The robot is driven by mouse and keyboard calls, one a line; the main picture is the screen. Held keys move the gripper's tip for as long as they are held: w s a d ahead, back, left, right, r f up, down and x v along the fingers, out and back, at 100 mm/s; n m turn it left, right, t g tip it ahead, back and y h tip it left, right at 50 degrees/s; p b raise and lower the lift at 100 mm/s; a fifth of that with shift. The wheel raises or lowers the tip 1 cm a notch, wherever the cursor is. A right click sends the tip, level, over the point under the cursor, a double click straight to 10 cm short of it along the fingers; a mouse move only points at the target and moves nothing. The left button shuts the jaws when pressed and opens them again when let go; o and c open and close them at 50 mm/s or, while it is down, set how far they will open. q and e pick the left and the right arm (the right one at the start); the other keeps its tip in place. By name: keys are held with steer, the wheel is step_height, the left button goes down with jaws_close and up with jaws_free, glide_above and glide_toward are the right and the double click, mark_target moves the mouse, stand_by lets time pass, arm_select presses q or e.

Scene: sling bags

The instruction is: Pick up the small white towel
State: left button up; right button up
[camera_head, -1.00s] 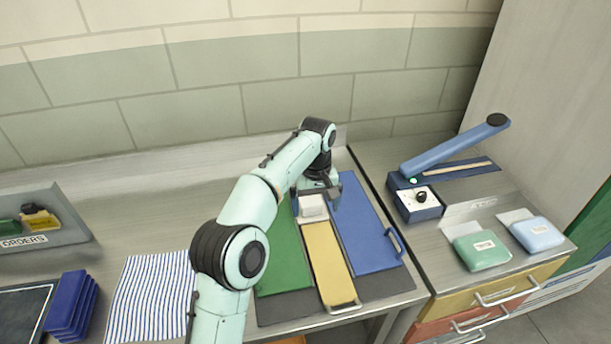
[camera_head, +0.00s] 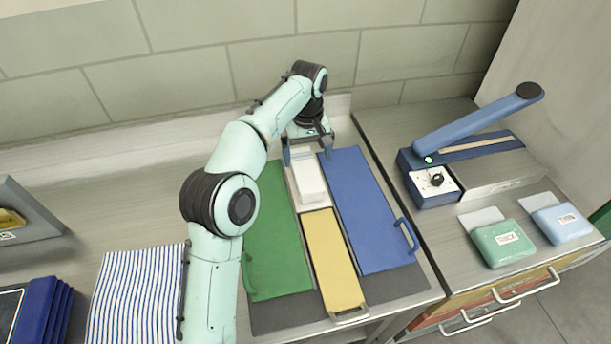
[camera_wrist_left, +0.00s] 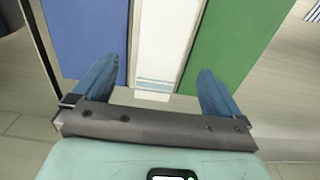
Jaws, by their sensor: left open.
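The small white towel (camera_head: 310,181) is a folded white pad lying behind the yellow panel, between the green and blue panels. In the left wrist view, the white towel (camera_wrist_left: 165,35) shows with thin grey-blue stripes near its close end. My left gripper (camera_head: 307,153) is at the towel's far end, open, its blue fingers spread to either side. In the left wrist view my left gripper (camera_wrist_left: 156,76) has a gap between each finger and the towel, and nothing is held. Its exact height over the towel is unclear. My right gripper is out of view.
A green panel (camera_head: 278,240), yellow panel (camera_head: 332,258) and blue panel (camera_head: 368,210) lie on a dark mat. A striped cloth (camera_head: 135,295) is at left. A blue sealer (camera_head: 440,175) and green and light-blue pouches (camera_head: 503,243) stand at right. The back-left counter is bare.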

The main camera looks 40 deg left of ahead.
mark_target(306, 169)
arm_select(q)
step_height(306, 169, down, 3)
steer(key=shift+w+f, duration=0.1)
steer(key=f, duration=0.1)
steer(key=f+b, duration=0.1)
steer(key=f, duration=0.1)
steer(key=a+f, duration=0.1)
steer(key=f, duration=0.1)
steer(key=shift+w+b, duration=0.25)
steer(key=shift+b, duration=0.05)
steer(key=c, duration=1.1)
